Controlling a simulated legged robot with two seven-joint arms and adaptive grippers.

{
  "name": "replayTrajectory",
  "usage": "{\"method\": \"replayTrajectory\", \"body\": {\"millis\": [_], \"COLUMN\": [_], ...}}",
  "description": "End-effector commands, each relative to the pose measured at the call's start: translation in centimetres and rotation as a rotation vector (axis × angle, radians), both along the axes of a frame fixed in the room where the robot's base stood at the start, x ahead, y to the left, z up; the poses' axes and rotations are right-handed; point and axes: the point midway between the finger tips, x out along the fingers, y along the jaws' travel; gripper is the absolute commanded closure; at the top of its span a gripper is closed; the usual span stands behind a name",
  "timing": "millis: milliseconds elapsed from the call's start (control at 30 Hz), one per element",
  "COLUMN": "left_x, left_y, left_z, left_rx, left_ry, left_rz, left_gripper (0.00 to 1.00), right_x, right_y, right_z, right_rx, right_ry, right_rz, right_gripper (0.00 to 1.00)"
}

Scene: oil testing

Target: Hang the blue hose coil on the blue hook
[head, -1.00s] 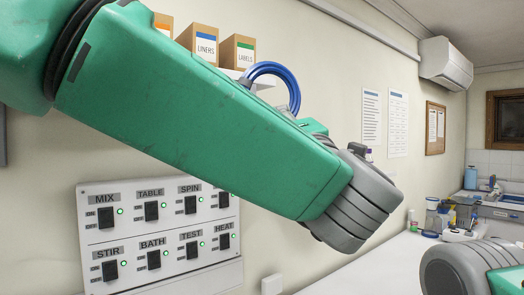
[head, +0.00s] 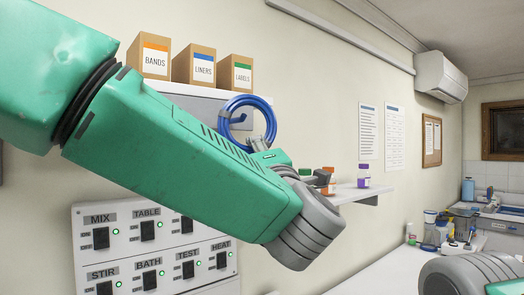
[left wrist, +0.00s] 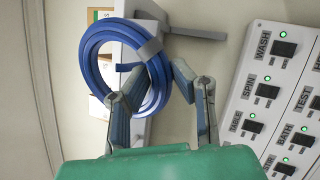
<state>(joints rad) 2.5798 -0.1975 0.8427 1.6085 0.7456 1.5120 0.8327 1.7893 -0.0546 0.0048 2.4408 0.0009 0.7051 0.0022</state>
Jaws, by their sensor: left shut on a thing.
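The blue hose coil (head: 269,116) is in front of the wall, just below the shelf edge, and its lower part is hidden behind my left arm. The blue hook (head: 239,118) shows through the coil's opening. In the left wrist view the coil (left wrist: 88,62) is a stack of blue loops with a grey band, and the hook (left wrist: 125,67) shows inside the ring. My left gripper (left wrist: 171,72) is shut on the coil's side near the band. I cannot tell whether the coil rests on the hook. My right gripper is out of view.
A shelf (head: 190,89) above holds BANDS, LINERS and LABELS boxes (head: 202,64). A labelled switch panel (head: 130,270) is on the wall below my left arm. A small shelf (head: 362,190) with little bottles is to the right. A counter with bottles lies further right.

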Motion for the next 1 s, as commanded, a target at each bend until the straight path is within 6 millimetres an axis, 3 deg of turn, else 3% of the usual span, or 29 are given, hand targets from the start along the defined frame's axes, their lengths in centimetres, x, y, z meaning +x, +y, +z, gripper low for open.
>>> {"method": "replayTrajectory", "body": {"millis": [467, 700, 1000], "left_x": [2.3, 3.2, 3.3], "left_y": [1.8, 2.5, 2.3], "left_z": [-0.2, -1.3, -1.4], "left_rx": [0.001, -0.002, 0.001], "left_ry": [0.0, 0.0, -0.001], "left_rz": [0.0, 0.0, 0.0], "left_gripper": [1.0, 1.0, 1.0], "right_x": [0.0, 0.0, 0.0], "right_y": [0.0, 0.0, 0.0], "right_z": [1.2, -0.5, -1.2], "right_rx": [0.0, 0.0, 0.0], "right_ry": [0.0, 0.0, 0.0], "right_rz": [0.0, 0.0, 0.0], "right_gripper": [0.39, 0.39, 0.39]}}
